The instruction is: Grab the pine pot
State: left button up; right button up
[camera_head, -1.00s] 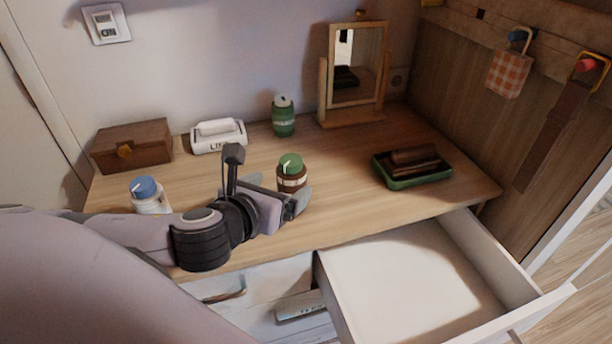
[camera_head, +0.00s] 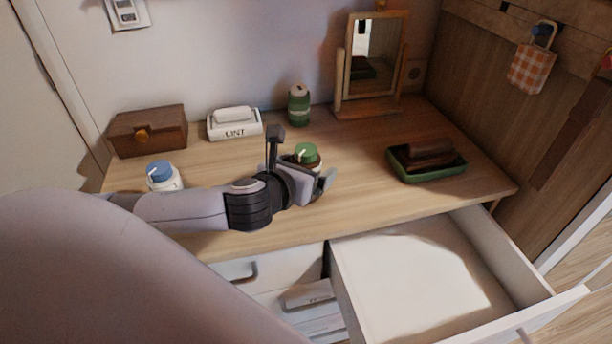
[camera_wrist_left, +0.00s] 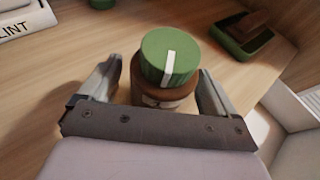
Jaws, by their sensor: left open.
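A brown pot with a green lid bearing a white stripe (camera_head: 307,154) stands upright on the wooden desk; I take it as the pine pot. My left gripper (camera_head: 318,182) is open at the pot, and its hand hides the pot's lower part in the head view. In the left wrist view the pot's green lid (camera_wrist_left: 170,57) shows between the two open fingers, one on each side. I see a small gap at the left finger; the right one is very close, and I cannot tell whether it touches. My right gripper is not in view.
A blue-lidded white jar (camera_head: 163,176), wooden box (camera_head: 148,131), lint holder (camera_head: 235,124), green canister (camera_head: 299,106), mirror (camera_head: 371,62) and green tray (camera_head: 428,174) stand around on the desk (camera_head: 370,205). An open, empty-looking white drawer (camera_head: 425,275) juts out below.

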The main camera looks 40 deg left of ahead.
pick_arm(q)
jog(key=c, duration=1.2)
jog(key=shift+o, duration=0.2)
jog(key=shift+r, duration=0.1)
